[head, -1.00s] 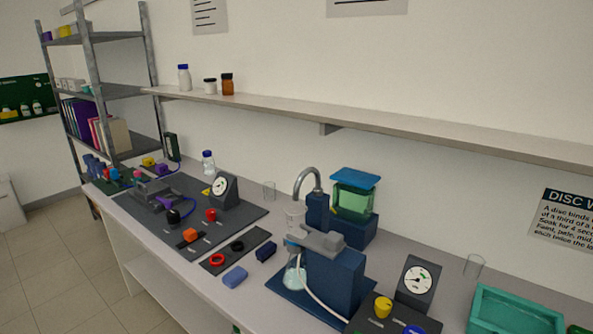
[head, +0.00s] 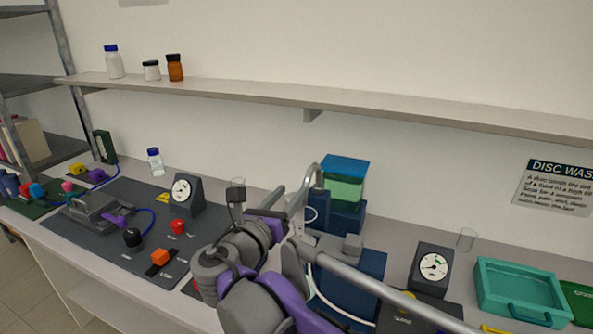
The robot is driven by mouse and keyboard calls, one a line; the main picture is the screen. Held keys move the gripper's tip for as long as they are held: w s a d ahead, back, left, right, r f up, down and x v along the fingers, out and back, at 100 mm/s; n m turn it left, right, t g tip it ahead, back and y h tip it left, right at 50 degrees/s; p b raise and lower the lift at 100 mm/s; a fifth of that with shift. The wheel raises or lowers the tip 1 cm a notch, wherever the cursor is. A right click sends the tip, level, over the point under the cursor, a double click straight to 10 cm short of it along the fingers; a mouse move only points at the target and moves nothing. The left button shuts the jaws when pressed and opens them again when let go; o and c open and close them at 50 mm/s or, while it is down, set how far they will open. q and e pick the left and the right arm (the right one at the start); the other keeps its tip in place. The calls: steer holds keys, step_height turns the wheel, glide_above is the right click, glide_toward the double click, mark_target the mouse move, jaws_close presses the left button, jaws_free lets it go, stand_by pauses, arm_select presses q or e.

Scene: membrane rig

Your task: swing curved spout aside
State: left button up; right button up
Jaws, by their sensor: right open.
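The curved spout (head: 314,170) is a grey metal tube arching from the blue stand below the green tank (head: 344,190). Its lower part is partly hidden behind my right arm. My right gripper (head: 256,203) is open, left of the spout, with a dark finger pad standing up on its left side. Nothing shows between its fingers. I cannot tell whether its right side touches the spout. My left gripper is not in view.
A blue press block (head: 365,275) stands below the spout, half hidden by my arm. A gauge (head: 434,268), a glass (head: 466,239) and a teal tray (head: 520,290) are on the right. A grey panel with knobs lies left. A shelf runs above.

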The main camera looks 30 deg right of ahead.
mark_target(307, 177)
steer(key=p+x, duration=0.1)
steer(key=x, duration=0.9)
steer(key=shift+d, duration=0.3)
jaws_close()
stand_by(1.0)
